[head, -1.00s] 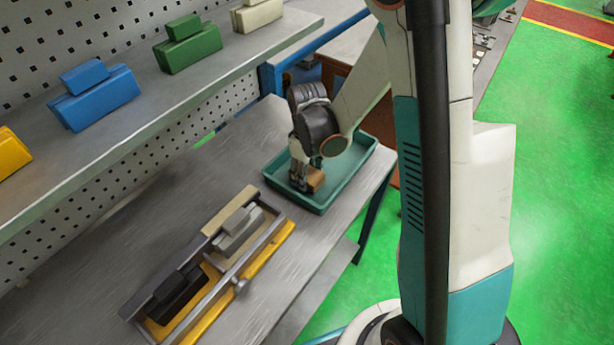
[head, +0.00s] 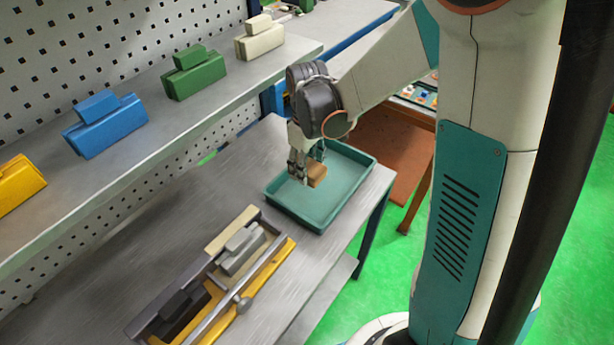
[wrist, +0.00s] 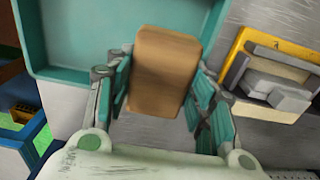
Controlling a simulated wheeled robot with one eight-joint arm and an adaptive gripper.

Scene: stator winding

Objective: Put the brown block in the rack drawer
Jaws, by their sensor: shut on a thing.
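The brown block (head: 317,176) is held in my gripper (head: 308,168) over the teal tray (head: 290,207) on the workbench. In the wrist view, the brown block (wrist: 165,70) fills the gap between the teal fingers of my gripper (wrist: 160,88), which are shut on its sides. The block looks raised off the tray floor. A yellow-based rack (head: 272,268) with a grey block and a dark block lies on the bench at front left of the tray. I cannot tell which part is a drawer.
A metal shelf (head: 180,125) above the bench bears yellow, blue (head: 106,124), green (head: 193,73) and cream (head: 260,37) stepped blocks. A perforated panel stands behind. Bare bench (head: 222,185) lies between tray and rack. A brown table (head: 397,145) stands beyond.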

